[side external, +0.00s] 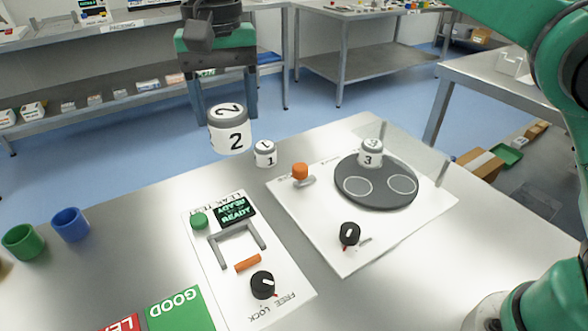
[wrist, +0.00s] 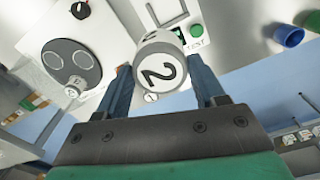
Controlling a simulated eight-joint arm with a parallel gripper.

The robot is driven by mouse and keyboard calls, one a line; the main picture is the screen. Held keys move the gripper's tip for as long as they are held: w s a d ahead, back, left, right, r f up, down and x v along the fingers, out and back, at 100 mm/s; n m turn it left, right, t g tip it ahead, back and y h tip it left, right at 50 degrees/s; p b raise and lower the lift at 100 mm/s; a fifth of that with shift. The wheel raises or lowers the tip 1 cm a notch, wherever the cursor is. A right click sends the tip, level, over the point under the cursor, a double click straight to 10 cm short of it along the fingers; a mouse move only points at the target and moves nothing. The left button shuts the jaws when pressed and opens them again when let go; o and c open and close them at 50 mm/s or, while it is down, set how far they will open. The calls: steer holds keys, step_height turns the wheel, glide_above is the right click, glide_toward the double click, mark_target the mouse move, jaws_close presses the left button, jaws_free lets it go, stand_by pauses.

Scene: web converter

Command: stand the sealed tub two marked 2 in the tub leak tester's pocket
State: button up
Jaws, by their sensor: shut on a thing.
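My gripper (side external: 222,112) is shut on tub two (side external: 229,138), a white tub with a grey lid and a black 2. It holds the tub upright in the air, above and behind the leak tester. In the wrist view the tub (wrist: 160,72) sits between the two fingers, its lid with the 2 facing the camera. The leak tester (side external: 215,268) is a white panel with a screen reading READY (side external: 235,213). Its pocket (side external: 238,240), a grey three-sided bracket, looks empty. An orange bar (side external: 248,263) lies at the bracket's open side.
Tub 1 (side external: 265,160) stands on the table behind the tester. Tub 3 (side external: 370,159) stands on a dark turntable (side external: 376,200) at right. The tester carries a green button (side external: 199,220) and a black knob (side external: 263,284). Green and blue cups (side external: 70,224) stand at left.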

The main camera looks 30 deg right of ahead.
steer(key=shift+n, duration=0.5)
steer(key=f, duration=0.6)
steer(key=s+a+f, duration=0.1)
steer(key=f, duration=0.5)
steer(key=a+f, duration=0.1)
steer(key=f, duration=0.5)
steer(key=shift+s+a+f, duration=0.15)
steer(key=shift+s+f, duration=0.1)
steer(key=shift+f, duration=0.15)
steer(key=o, duration=1.2)
steer(key=shift+f, duration=0.15)
